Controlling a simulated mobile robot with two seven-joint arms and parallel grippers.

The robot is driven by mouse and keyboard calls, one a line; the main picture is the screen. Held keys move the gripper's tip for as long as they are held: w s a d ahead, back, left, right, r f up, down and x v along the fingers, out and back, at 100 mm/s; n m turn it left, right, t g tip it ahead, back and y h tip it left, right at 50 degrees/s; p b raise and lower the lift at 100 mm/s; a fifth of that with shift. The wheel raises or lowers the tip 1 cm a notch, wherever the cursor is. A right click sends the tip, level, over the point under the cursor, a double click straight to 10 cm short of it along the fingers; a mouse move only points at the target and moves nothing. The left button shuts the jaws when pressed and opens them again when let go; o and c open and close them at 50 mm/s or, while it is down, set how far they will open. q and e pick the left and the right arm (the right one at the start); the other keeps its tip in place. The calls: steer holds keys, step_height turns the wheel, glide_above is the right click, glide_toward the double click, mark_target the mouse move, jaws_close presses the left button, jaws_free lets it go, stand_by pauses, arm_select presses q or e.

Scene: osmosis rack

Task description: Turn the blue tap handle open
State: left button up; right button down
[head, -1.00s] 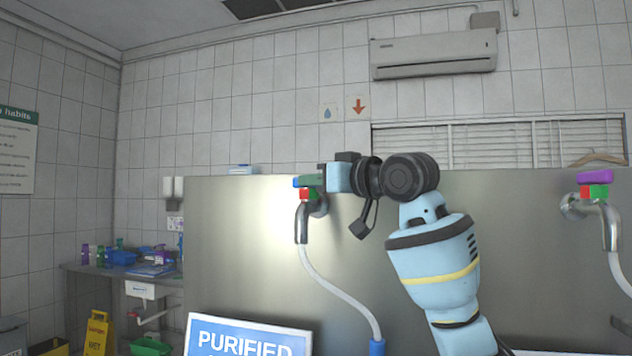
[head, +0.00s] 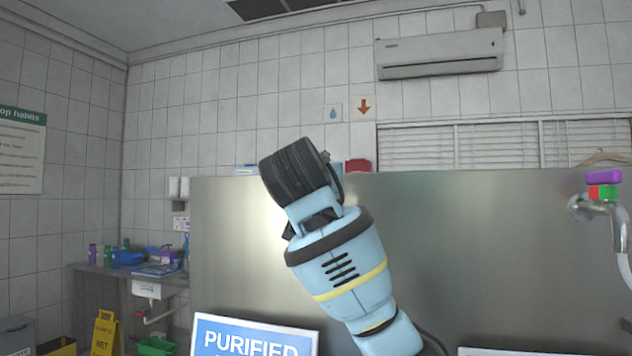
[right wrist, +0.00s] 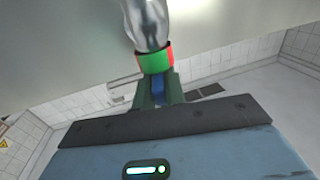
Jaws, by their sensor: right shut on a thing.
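In the right wrist view, my right gripper (right wrist: 158,88) is shut on the blue tap handle (right wrist: 158,97), which shows as a blue strip between its two dark fingers. Directly beyond the fingertips is the tap's green and red collar (right wrist: 155,62), and then its shiny metal body (right wrist: 147,22). In the head view, my right arm's wrist covers this tap, its handle and my gripper's fingers. How far the handle is turned cannot be told. My left gripper is in neither view.
A second tap with a purple handle (head: 603,177) stands at the right of the metal panel (head: 480,240). A blue "PURIFIED" sign (head: 255,338) is below my arm. A red object (head: 357,166) shows at the panel's top edge. A cluttered side table (head: 90,266) is far left.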

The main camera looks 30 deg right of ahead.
steer(key=shift+w+a+m+g+h, duration=0.15)
steer(key=shift+m+g+h, duration=0.95)
steer(key=shift+g+h, duration=0.15)
steer(key=shift+h, duration=0.25)
steer(key=c, duration=1.5)
jaws_free()
steer(key=shift+o, duration=0.2)
steer(key=v, duration=0.7)
steer(key=shift+s+a, duration=0.25)
steer(key=shift+a, duration=0.05)
